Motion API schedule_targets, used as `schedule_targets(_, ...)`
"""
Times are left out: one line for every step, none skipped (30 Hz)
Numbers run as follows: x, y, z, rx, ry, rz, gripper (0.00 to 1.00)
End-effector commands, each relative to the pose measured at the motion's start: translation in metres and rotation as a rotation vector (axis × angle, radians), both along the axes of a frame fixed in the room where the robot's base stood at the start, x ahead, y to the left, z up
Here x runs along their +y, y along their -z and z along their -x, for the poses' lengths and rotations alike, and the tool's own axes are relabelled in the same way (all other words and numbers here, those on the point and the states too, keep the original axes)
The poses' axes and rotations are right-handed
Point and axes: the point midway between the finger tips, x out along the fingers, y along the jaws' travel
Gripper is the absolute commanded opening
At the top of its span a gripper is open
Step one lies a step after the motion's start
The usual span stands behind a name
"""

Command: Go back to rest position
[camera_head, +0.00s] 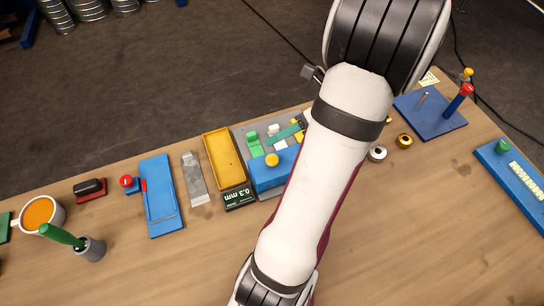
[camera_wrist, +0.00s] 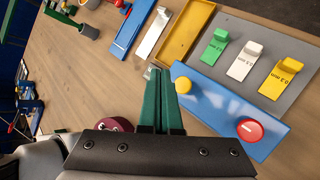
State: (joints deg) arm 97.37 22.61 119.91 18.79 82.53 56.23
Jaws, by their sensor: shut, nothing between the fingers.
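My gripper (camera_wrist: 152,76) shows in the wrist view as two dark green fingers side by side, shut with nothing between them. The fingertips are over the table area, beside the left end of a blue plate (camera_wrist: 215,98) with a yellow knob and a red button. Contact cannot be told. In the head view my white arm crosses the middle of the table and hides most of the gripper; a teal piece beside it may be a finger.
A grey board (camera_wrist: 262,35) carries green, white and yellow blocks. A yellow tray (camera_head: 224,158), a blue flat fixture (camera_head: 160,195) and a cup (camera_head: 39,213) stand to the left. A blue peg base (camera_head: 432,118) stands at right. The front table is mostly clear.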

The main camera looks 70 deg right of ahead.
Motion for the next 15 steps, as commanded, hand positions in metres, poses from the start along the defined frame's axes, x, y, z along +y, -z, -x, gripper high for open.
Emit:
schedule_targets(0.0,0.0,0.0,0.0,0.0,0.0,0.0)
schedule_targets(0.0,0.0,0.0,0.0,0.0,0.0,0.0)
schedule_targets(0.0,0.0,0.0,0.0,0.0,0.0,0.0)
schedule_targets(0.0,0.0,0.0,0.0,0.0,0.0,0.0)
schedule_targets(0.0,0.0,0.0,0.0,0.0,0.0,0.0)
schedule_targets(0.0,0.0,0.0,0.0,0.0,0.0,0.0)
schedule_targets(0.0,0.0,0.0,0.0,0.0,0.0,0.0)
schedule_targets(0.0,0.0,0.0,0.0,0.0,0.0,0.0)
schedule_targets(0.001,0.0,-0.001,0.0,-0.007,0.002,0.0)
schedule_targets(0.003,-0.001,-0.004,0.001,-0.026,0.011,0.0)
schedule_targets(0.008,-0.003,-0.009,0.004,-0.064,0.025,0.0)
schedule_targets(0.018,-0.008,-0.021,0.008,-0.145,0.058,0.0)
schedule_targets(0.03,-0.012,-0.032,0.009,-0.235,0.093,0.0)
schedule_targets(0.045,-0.017,-0.045,0.01,-0.349,0.138,0.0)
schedule_targets(0.071,-0.024,-0.061,0.005,-0.527,0.208,0.0)
